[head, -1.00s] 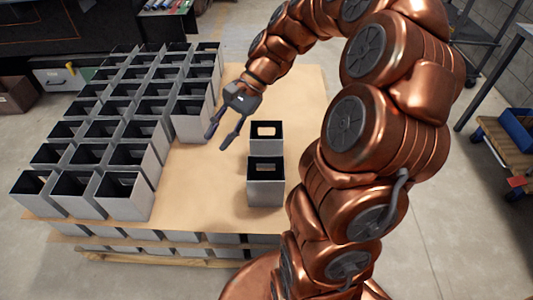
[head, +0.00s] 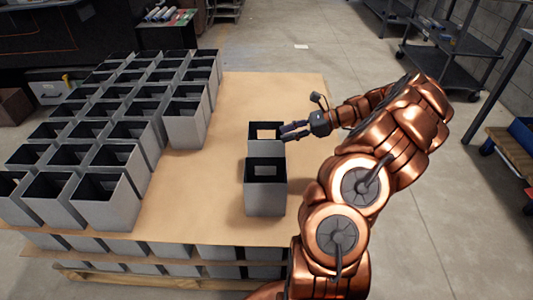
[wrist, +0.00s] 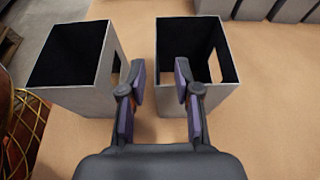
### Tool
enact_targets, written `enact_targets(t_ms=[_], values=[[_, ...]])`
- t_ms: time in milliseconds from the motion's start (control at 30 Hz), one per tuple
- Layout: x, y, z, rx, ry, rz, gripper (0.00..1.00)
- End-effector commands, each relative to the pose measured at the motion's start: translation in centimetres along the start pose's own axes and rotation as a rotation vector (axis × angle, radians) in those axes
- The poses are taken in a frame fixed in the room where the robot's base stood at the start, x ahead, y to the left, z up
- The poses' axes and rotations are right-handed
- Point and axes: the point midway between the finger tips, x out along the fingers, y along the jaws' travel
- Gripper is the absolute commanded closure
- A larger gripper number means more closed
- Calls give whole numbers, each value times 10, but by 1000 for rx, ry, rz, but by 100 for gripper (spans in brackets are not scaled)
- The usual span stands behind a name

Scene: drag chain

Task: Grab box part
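Two grey open-topped box parts stand apart from the rest on the brown sheet, a near one (head: 265,201) and a far one (head: 262,148). Each has a dark inside and a rectangular cut-out in one wall. My gripper (head: 284,133) is open and empty, at the right side of the far box, pointing left. In the wrist view, the near box (wrist: 75,95) is on the left and the far box (wrist: 172,105) on the right. The far box's near wall shows between my fingertips (wrist: 161,75). I cannot tell whether a finger touches it.
Several rows of similar boxes (head: 105,205) fill the left of the brown sheet (head: 205,185). More boxes show in a layer below it. Bare sheet lies between the rows and the two boxes. A dark cart (head: 455,50) stands at the back right.

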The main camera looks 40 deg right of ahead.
Motion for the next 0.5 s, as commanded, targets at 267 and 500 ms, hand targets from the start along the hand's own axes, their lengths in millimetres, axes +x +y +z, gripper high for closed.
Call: enact_targets(t_ms=[267, 500], values=[[23, 0, -1, 3, -1, -4, 68], [43, 5, -2, 2, -4, 2, 68]])
